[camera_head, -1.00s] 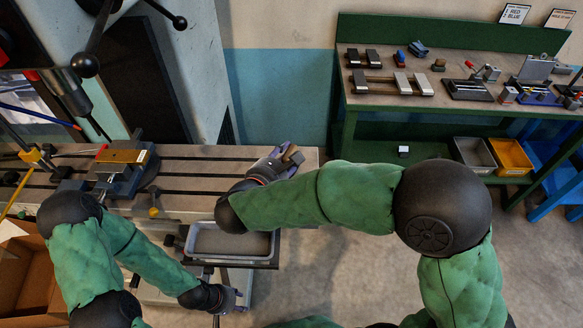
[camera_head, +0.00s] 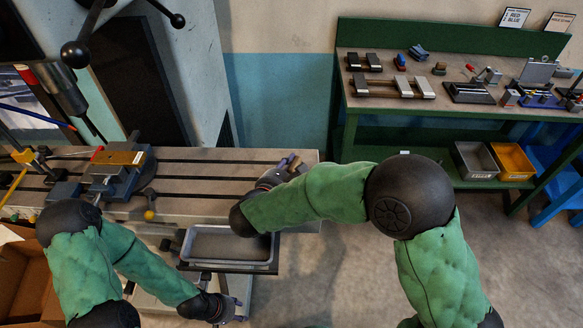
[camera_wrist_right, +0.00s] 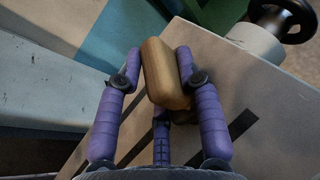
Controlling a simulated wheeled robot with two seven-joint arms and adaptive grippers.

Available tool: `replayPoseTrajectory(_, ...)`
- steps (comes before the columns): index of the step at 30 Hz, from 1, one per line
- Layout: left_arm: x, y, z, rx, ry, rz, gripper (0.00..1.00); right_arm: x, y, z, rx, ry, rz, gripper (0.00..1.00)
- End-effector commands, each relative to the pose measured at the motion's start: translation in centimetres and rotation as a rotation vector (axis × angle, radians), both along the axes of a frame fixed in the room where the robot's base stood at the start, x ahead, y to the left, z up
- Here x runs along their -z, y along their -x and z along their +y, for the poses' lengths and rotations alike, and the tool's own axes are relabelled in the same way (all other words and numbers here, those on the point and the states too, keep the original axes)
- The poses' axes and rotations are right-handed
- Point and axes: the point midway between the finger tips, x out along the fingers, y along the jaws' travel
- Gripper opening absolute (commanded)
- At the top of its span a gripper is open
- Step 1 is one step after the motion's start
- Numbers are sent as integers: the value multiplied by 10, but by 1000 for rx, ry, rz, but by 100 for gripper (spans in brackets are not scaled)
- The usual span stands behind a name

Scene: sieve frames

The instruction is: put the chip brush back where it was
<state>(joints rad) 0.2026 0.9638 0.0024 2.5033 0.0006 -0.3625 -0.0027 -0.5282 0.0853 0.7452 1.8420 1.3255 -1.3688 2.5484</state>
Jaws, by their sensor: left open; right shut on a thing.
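The chip brush, of which a tan wooden block-like part shows, is in my right gripper, as the right wrist view shows the brush (camera_wrist_right: 166,72) between purple fingers. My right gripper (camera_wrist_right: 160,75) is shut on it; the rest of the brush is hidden. In the head view the right gripper (camera_head: 287,168) is over the right end of the slotted machine table (camera_head: 222,170), with a small brown bit of the brush (camera_head: 295,163) showing.
A grey tray (camera_head: 232,267) hangs at the table's front. A vise (camera_head: 118,170) holding a brass-coloured block stands on the table's left. A green workbench (camera_head: 440,103) with tools and bins is at the back right. A cardboard box (camera_head: 30,280) is at the lower left.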

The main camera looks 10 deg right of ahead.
Motion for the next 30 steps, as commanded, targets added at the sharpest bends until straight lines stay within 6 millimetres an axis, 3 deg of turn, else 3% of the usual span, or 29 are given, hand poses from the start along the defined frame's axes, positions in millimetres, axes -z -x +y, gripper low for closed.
replayPoseTrajectory(6,6,0,0,0,0,0,42,4,0,0,0,0,0,0)
replayPoseTrajectory(7,5,0,0,0,0,0,42,3,0,0,0,1,1,45)
replayPoseTrajectory(9,5,0,0,0,0,0,42,3,0,0,0,0,0,60)
replayPoseTrajectory(23,-2,0,0,0,0,0,42,-2,0,0,0,1,1,60)
replayPoseTrajectory(30,-10,0,0,0,0,0,42,-15,31,28,-6,1,-1,60)
